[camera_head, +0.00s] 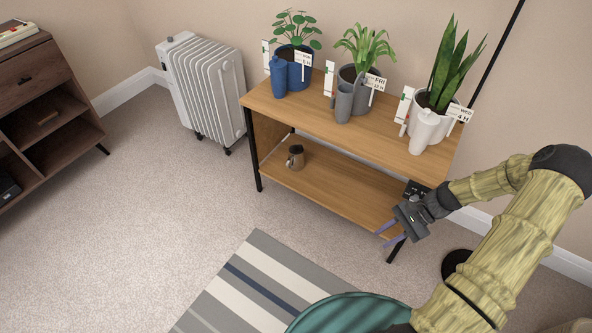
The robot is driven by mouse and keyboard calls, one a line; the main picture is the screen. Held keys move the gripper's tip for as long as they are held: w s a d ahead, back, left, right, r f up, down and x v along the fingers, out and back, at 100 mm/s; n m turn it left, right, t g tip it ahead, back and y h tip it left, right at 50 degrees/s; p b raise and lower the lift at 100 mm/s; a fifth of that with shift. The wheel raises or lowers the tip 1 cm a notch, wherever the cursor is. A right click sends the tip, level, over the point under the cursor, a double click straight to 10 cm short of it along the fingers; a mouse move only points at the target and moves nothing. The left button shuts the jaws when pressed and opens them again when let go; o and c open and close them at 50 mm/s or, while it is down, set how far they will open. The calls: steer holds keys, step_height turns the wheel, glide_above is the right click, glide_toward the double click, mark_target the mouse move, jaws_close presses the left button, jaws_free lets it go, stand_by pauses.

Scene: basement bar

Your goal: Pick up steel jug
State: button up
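A small steel-looking jug (296,157) with a brownish tint stands upright on the lower shelf (338,184) of the wooden rack, toward its left end. Its handle seems to point left. My gripper (381,240) is in front of the rack's right end, well to the right of the jug and apart from it. Its two purple fingers are spread with a gap between them, and nothing shows in them.
The rack's top shelf (385,142) holds potted plants, small tags and a blue (278,77), a grey (344,103) and a white vessel (423,132). A radiator (205,85) stands left of the rack. A striped rug (258,285) lies in front; the carpet at left is clear.

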steer(key=d+f+m+t+y+b, duration=0.2)
steer(key=f+b, duration=0.3)
steer(key=f, duration=0.4)
steer(key=w+d+f+m+t+y+b, duration=0.1)
steer(key=d+f+m+t+y+b, duration=0.1)
steer(key=f+b, duration=0.4)
steer(key=d+f+m+t+y+b, duration=0.2)
steer(key=f+m+t+b, duration=0.3)
steer(key=f, duration=0.8)
steer(key=shift+w+d+f+m+y+b, duration=0.15)
steer(key=shift+w+m+y+b, duration=0.1)
steer(key=shift+m+y+b, duration=0.5)
